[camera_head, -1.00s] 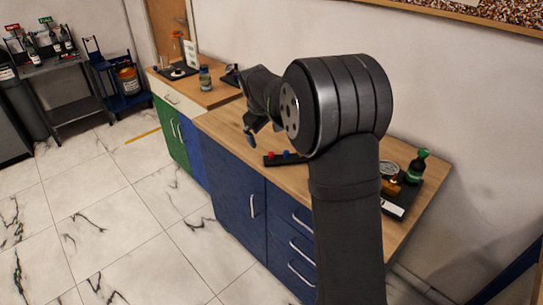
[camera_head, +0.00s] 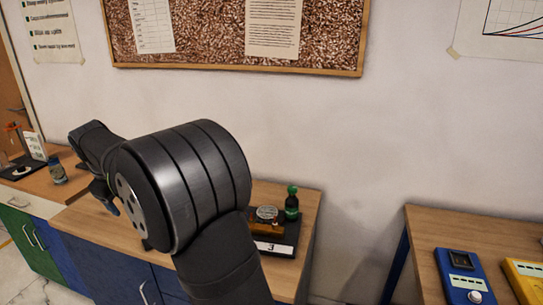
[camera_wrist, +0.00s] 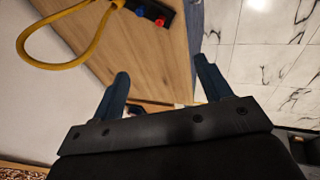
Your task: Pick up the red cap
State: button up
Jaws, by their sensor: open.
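The red cap (camera_wrist: 160,21) is a small red piece at the end of a black holder (camera_wrist: 150,10), beside a blue cap (camera_wrist: 140,12), at the top of the wrist view. My gripper (camera_wrist: 163,72) is open and empty, its two blue fingers apart over the wooden worktop. The cap lies beyond the fingertips and apart from them. In the head view my gripper (camera_head: 108,198) is above the blue cabinet's worktop, and my arm hides the caps.
A gauge (camera_head: 267,213), a green bottle (camera_head: 291,203) and a tray marked 3 (camera_head: 275,248) stand to the right. Another bench (camera_head: 415,232) holds blue and yellow meters.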

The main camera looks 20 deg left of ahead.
jog(key=c, duration=0.5)
jog(key=w+a+f+n+g+h, duration=0.15)
jog(key=w+a+f+g, duration=0.3)
jog(key=w, duration=0.45)
jog(key=shift+t+h, duration=0.25)
jog(key=shift+h, duration=0.1)
notch_tip(320, 180, down, 11)
jog(key=shift+f, duration=0.2)
jog(key=shift+s+a+f, duration=0.1)
jog(key=shift+a+f, duration=0.05)
jog(key=shift+f, duration=1.2)
jog(key=shift+s+a+f, duration=0.1)
jog(key=shift+a+f, duration=0.05)
jog(key=shift+f, duration=1.15)
